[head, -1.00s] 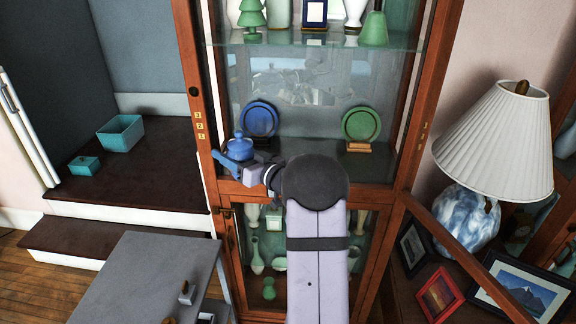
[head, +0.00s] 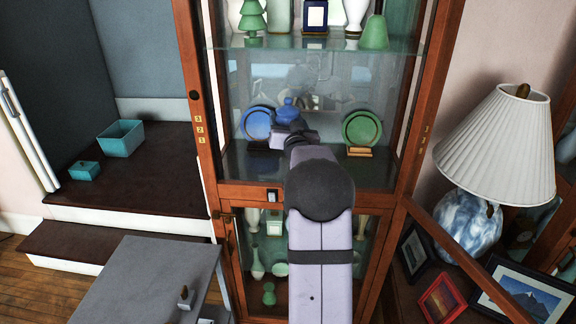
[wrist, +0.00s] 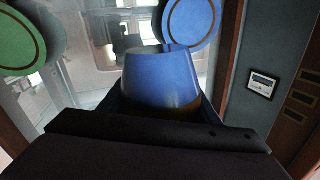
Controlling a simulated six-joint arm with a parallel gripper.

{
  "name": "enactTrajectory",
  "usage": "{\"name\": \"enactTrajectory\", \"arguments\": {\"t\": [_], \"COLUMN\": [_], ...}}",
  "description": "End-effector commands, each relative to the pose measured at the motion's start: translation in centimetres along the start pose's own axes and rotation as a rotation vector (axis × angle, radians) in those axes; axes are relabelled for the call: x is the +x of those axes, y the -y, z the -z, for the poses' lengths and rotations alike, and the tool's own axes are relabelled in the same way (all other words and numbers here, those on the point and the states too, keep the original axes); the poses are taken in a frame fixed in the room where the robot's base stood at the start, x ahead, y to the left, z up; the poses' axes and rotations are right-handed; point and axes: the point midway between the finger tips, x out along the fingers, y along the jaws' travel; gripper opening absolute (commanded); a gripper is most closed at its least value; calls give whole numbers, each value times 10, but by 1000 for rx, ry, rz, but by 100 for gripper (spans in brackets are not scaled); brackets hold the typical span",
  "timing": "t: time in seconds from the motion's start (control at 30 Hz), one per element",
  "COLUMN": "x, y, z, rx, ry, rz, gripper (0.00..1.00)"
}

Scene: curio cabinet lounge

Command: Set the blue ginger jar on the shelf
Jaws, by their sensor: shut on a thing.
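The blue ginger jar (head: 287,108) is in my gripper (head: 289,127), inside the cabinet between the two plates. In the wrist view the jar (wrist: 162,78) fills the middle, and my gripper (wrist: 160,115) is shut around it. Its lower part is hidden by the gripper. In the head view my arm covers what lies below it, so I cannot tell whether it touches the shelf. The shelf (head: 325,172) carries a blue plate (head: 257,124) just left of the jar and a green plate (head: 361,128) farther right.
A glass shelf (head: 285,42) with green and white pieces is above. The wooden cabinet posts (head: 197,100) bound the opening. A white-shaded lamp (head: 495,140) and framed pictures (head: 440,298) stand at the right. A grey table (head: 140,280) is at the lower left.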

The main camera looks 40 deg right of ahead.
Motion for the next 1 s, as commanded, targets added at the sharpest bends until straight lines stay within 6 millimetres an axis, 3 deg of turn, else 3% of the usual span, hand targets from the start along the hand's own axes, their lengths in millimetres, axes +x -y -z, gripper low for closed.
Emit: {"name": "enactTrajectory", "arguments": {"t": [0.37, 0.67, 1.0], "x": [0, 0, 0], "y": [-10, -12, -19], "z": [-49, -58, -90], "rx": [1, 0, 1], "ry": [1, -2, 0], "rz": [0, 1, 2], "gripper": [26, 26, 26]}}
